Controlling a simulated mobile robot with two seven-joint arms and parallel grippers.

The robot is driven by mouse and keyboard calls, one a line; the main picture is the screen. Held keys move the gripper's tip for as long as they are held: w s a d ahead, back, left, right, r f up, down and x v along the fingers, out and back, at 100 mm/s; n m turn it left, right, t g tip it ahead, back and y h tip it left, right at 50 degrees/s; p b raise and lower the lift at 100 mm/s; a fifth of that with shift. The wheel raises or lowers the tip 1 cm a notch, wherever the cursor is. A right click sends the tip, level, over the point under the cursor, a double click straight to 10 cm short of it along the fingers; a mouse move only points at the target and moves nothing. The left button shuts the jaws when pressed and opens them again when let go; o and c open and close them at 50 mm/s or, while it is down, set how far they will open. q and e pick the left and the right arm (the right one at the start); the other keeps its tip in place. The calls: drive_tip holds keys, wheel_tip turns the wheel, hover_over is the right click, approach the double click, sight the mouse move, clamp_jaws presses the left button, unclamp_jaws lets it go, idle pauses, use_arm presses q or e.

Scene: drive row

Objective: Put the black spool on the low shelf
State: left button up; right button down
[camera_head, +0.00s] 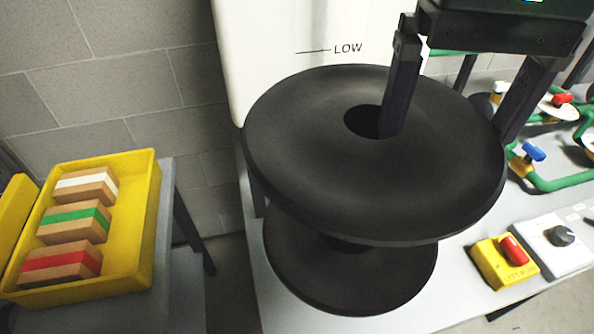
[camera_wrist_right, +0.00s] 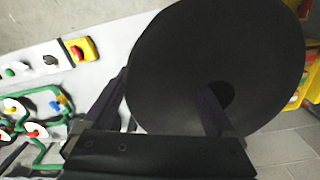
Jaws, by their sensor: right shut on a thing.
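The black spool (camera_head: 330,190) is large, with two round flanges and a centre hole, and it is tilted a little in the head view. My right gripper (camera_head: 447,135) is shut on its upper flange, with one finger in the centre hole and the other outside the rim. The spool (camera_wrist_right: 180,50) also fills much of the right wrist view, between and beyond the fingers (camera_wrist_right: 165,88). Whether its lower flange touches the grey bench (camera_head: 262,300) cannot be told. No low shelf can be made out. My left gripper is not in view.
A white tank (camera_head: 290,35) marked "LOW" stands behind the spool. At right are green pipes (camera_head: 560,183) with valve handles, a yellow box with a red switch (camera_head: 490,265) and a dial box (camera_head: 545,250). At left, a yellow bin (camera_head: 145,220) holds banded blocks. Floor shows between the benches.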

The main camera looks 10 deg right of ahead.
drive_tip(key=shift+m, duration=0.5)
drive_tip(key=w+f+b, duration=0.1)
drive_tip(key=f+b, duration=0.7)
drive_tip(key=w+a+f+b, duration=0.1)
drive_tip(key=f+b, duration=0.3)
drive_tip(key=shift+w, duration=0.3)
drive_tip(key=shift+f+b, duration=0.3)
drive_tip(key=shift+b, duration=0.1)
use_arm(q)
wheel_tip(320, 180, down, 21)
drive_tip(key=b, duration=0.5)
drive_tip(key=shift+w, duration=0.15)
use_arm(e)
wheel_tip(320, 180, down, 19)
drive_tip(key=shift+f, duration=0.3)
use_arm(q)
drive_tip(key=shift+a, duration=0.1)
use_arm(e)
unclamp_jaws()
